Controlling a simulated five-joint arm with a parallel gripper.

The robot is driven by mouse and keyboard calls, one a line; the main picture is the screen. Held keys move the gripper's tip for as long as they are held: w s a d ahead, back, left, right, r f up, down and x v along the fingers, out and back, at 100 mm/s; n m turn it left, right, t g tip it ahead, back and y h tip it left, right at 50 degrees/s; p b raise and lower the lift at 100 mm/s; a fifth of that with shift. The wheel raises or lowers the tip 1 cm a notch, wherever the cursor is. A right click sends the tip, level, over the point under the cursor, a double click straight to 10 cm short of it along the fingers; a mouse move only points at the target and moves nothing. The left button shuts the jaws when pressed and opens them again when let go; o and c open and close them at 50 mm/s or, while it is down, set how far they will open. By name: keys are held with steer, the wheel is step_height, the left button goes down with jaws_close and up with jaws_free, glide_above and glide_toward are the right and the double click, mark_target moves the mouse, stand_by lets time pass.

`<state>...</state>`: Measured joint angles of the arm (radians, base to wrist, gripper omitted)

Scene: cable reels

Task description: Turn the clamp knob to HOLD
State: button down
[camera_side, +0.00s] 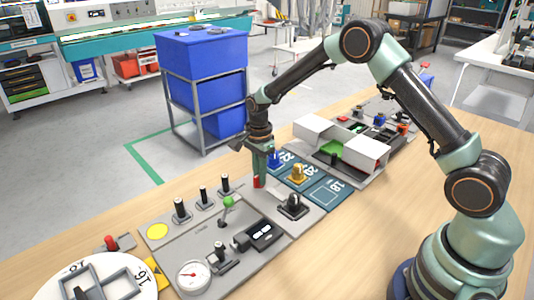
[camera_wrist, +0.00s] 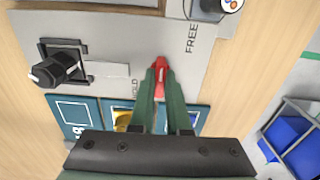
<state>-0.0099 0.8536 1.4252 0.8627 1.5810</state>
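The red clamp knob (camera_wrist: 161,64) sits on a light grey panel, between the printed words FREE (camera_wrist: 191,38) and HOLD (camera_wrist: 135,88) in the wrist view. My gripper (camera_wrist: 161,78) points down at it, with its two green fingers close on either side and red showing between them. The fingers look shut on the knob and hide part of it. I cannot tell clearly which word the knob points to. In the side view the red knob (camera_side: 257,182) shows at the tips of my gripper (camera_side: 262,172).
A black knob (camera_wrist: 57,68) stands on the same panel. Blue numbered squares (camera_side: 325,192) with yellow (camera_side: 298,173) and blue pieces lie beside it. A panel with upright black levers (camera_side: 203,195) and a green-topped lever (camera_side: 228,202) is nearby. White boxes (camera_side: 362,152) stand behind.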

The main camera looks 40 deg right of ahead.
steer(key=n, duration=0.9)
steer(key=shift+n, duration=1.5)
steer(key=shift+n, duration=1.1)
steer(key=n, duration=0.4)
steer(key=c, duration=0.9)
jaws_free()
